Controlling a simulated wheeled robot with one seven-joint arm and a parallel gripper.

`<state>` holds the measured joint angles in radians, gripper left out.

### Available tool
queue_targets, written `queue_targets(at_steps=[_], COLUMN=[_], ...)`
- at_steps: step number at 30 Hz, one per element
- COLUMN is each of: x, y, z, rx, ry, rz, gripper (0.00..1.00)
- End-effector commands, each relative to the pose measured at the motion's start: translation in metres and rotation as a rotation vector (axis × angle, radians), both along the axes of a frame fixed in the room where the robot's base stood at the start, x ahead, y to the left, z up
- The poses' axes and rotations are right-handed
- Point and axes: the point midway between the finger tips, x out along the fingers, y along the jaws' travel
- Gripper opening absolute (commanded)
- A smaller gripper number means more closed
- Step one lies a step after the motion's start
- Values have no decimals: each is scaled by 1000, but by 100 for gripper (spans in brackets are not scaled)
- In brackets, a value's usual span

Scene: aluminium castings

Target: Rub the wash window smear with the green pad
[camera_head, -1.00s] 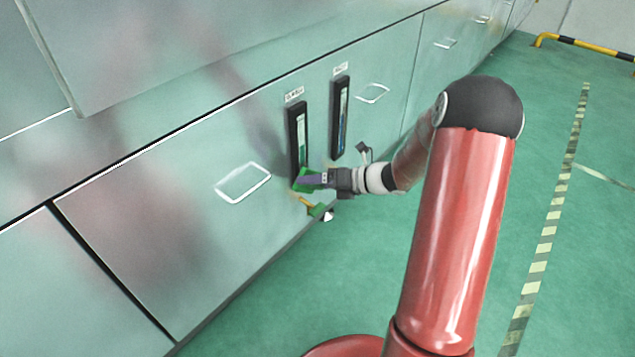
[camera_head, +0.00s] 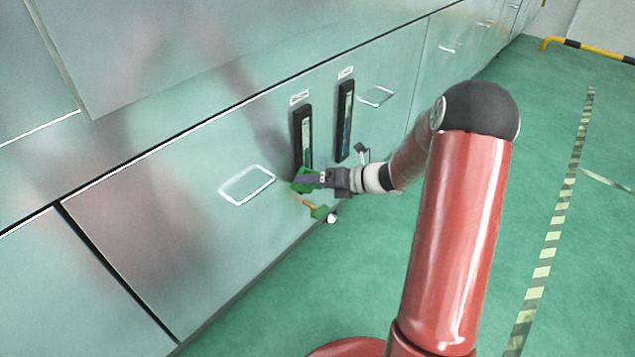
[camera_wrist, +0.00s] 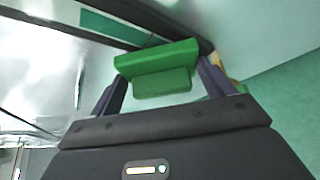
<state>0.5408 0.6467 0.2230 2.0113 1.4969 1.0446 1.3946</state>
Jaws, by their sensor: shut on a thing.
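The green pad (camera_head: 303,181) is held in my gripper (camera_head: 312,180) at the lower end of the left of two tall black-framed windows (camera_head: 303,130). In the wrist view, the pad (camera_wrist: 158,58) sits between the two fingers, with a dark window frame and its green strip (camera_wrist: 115,28) behind it. The pad hides the window's lower end. I cannot tell whether the pad touches the glass. The labels above both windows are too small to read, and I make out no smear.
The second black-framed window (camera_head: 346,120) is just to the right. A green fitting with a yellow lever (camera_head: 319,211) sticks out below the pad. A white-outlined handle (camera_head: 247,185) is on the panel to the left.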

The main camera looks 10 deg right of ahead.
Motion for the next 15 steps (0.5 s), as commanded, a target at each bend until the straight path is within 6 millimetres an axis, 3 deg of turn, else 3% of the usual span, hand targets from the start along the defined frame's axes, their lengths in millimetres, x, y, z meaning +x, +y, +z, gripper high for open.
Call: queue_targets(at_steps=[5, 15], x=[2, 18], y=[-1, -25], z=[1, 2], rx=[0, 0], ry=[1, 0], rz=[0, -2], gripper=[63, 63])
